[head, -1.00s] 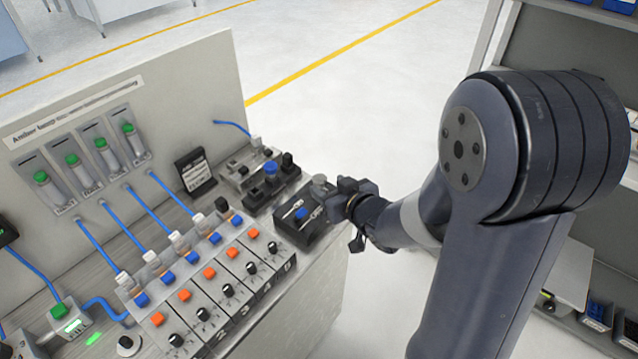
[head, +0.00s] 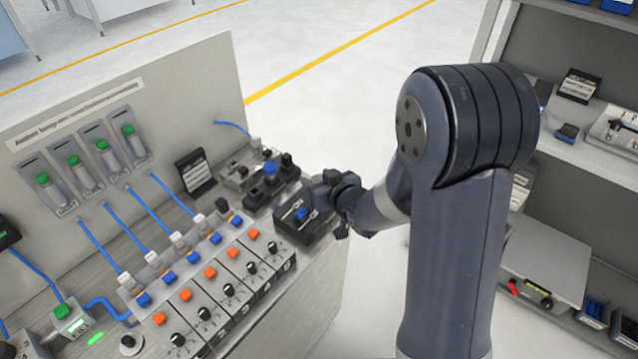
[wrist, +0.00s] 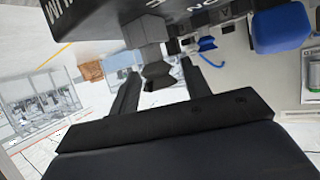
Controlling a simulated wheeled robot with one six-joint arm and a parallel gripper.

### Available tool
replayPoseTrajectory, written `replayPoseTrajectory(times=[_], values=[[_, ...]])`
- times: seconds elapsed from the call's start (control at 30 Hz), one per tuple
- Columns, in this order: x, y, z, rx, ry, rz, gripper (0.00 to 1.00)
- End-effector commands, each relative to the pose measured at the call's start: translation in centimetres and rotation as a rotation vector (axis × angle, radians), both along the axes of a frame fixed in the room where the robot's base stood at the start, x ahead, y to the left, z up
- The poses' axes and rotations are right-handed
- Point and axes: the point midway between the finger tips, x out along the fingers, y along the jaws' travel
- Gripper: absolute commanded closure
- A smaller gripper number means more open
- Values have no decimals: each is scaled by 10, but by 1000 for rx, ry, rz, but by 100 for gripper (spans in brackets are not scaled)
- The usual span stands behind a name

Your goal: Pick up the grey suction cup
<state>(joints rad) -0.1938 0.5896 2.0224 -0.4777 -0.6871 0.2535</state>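The grey suction cup (wrist: 148,31) shows in the wrist view as a grey block with a darker flared end, beside the dark holder (wrist: 100,18). My gripper (wrist: 160,72) is open there, with one finger on each side of the flared end. Gaps show between the fingers and the part. In the head view my gripper (head: 326,190) is at the far right corner of the black holder (head: 290,228) on the bench. It hides the suction cup in that view.
Black and blue parts (head: 270,178) stand just behind the holder. A row of valve units with orange buttons (head: 232,268) lies to the left. An upright panel (head: 215,85) backs the bench. Open floor lies behind; shelves (head: 545,200) stand at the right.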

Motion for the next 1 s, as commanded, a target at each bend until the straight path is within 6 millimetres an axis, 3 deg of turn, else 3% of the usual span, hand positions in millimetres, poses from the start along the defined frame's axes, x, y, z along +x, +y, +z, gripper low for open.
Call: replayPoseTrajectory(times=[0.4, 0.73, 1.0], values=[[0, 0, 0, 0, 0, 0, 89], [0, 0, 7, 1, -3, 0, 89], [0, 0, 50, 1, -7, 1, 89]])
